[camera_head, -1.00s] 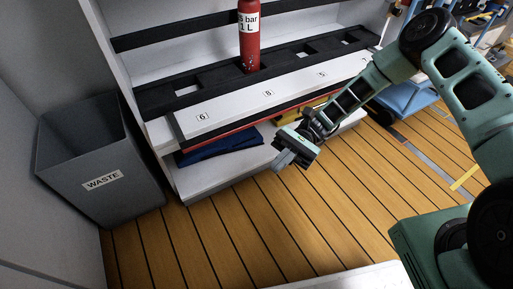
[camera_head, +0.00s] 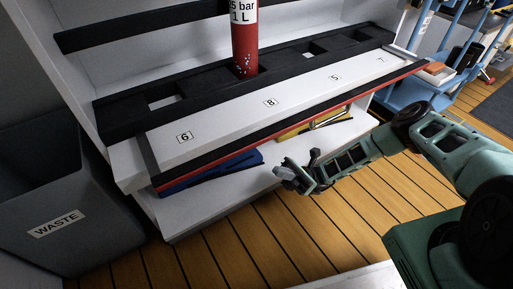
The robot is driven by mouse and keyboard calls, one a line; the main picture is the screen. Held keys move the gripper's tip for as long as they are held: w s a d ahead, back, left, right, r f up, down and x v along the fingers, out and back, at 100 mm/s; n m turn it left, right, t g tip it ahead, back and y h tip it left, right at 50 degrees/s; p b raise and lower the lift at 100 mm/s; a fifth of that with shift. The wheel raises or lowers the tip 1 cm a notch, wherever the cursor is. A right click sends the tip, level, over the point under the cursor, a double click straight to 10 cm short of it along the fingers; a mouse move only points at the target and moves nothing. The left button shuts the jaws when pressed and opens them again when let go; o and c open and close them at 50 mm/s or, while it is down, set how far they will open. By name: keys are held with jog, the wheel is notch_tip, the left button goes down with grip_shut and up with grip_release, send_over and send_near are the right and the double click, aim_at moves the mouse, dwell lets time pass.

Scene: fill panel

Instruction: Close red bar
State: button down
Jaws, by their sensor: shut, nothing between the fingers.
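The red bar (camera_head: 290,129) is a thin red strip with a black edge along the front of the white shelf panel (camera_head: 300,94), which carries number labels 6, 8, 5 and 7. It runs from lower left to upper right. My gripper (camera_head: 284,173) is shut and empty. It appears in front of and below the bar's middle, apart from it in the picture. A red cylinder (camera_head: 244,45) labelled "5 bar 1 L" stands upright in the black slotted rack behind the panel.
A grey waste bin (camera_head: 45,205) stands at the left, beside the shelf unit. Blue (camera_head: 205,172) and yellow (camera_head: 300,128) items lie on the lower shelf. A blue trolley (camera_head: 430,85) is at the upper right. The wooden floor (camera_head: 250,225) in front is clear.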

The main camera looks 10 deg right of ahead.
jog(key=b, duration=0.3)
send_near(247, 151)
jog(key=s+a, duration=0.1)
jog(key=a, duration=0.3)
notch_tip(247, 151, up, 4)
jog(key=shift+s+f+b, duration=0.1)
jog(key=shift+f+b, duration=0.05)
jog(key=shift+b, duration=0.65)
